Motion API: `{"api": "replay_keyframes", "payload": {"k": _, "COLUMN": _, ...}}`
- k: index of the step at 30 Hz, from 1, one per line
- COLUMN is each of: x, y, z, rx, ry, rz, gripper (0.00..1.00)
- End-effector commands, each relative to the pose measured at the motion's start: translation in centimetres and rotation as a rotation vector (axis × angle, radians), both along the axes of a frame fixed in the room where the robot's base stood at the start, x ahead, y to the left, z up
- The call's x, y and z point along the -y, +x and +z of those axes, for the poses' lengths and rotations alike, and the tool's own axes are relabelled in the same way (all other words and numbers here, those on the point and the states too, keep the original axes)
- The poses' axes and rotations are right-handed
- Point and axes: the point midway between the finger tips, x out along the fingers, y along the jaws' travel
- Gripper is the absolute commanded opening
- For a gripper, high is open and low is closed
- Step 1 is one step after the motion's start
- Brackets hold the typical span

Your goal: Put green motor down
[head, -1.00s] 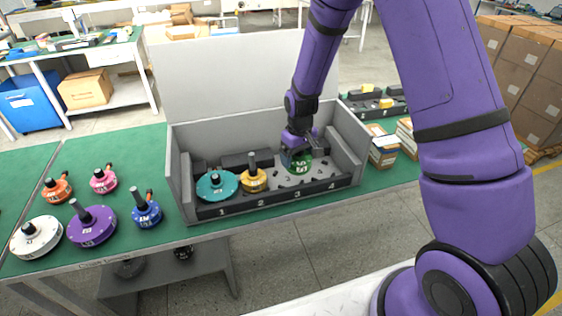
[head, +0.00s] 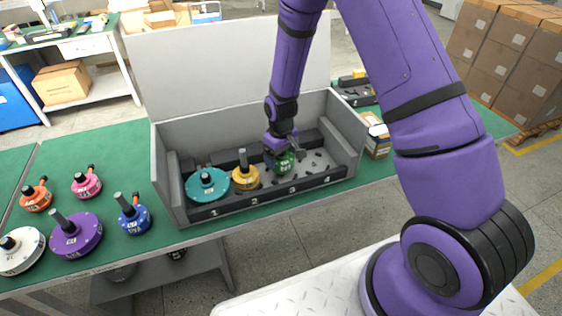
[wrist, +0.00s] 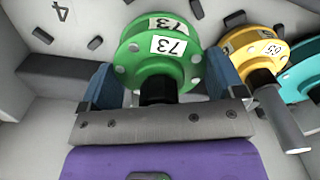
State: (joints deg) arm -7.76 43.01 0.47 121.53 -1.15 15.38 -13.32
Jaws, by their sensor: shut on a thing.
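The green motor (head: 284,163) is inside the grey box (head: 160,183), near the number 3 on its front strip. My gripper (head: 277,152) is shut on it. In the wrist view the green motor (wrist: 158,52), with a label reading 73, sits between the two blue fingers of my gripper (wrist: 158,88), its dark shaft toward the palm. Whether its underside touches the box floor cannot be told.
A yellow motor (head: 245,178) stands just left of the green one, and a teal motor (head: 207,184) further left, near 2 and 1. The floor near 4 (head: 322,160) holds only small dark pegs. White, purple (head: 76,236), blue, orange and pink motors stand on the green table.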

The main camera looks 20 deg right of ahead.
Motion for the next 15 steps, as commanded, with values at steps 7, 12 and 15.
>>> {"api": "replay_keyframes", "payload": {"k": 7, "x": 0.0, "y": 0.0, "z": -2.8, "rx": -0.001, "ry": 0.0, "rz": 0.0, "gripper": 0.39}}
{"api": "replay_keyframes", "payload": {"k": 12, "x": 0.0, "y": 0.0, "z": -2.9, "rx": 0.001, "ry": 0.0, "rz": 0.0, "gripper": 0.39}}
{"api": "replay_keyframes", "payload": {"k": 15, "x": 0.0, "y": 0.0, "z": -3.0, "rx": 0.0, "ry": 0.0, "rz": 0.0, "gripper": 0.39}}
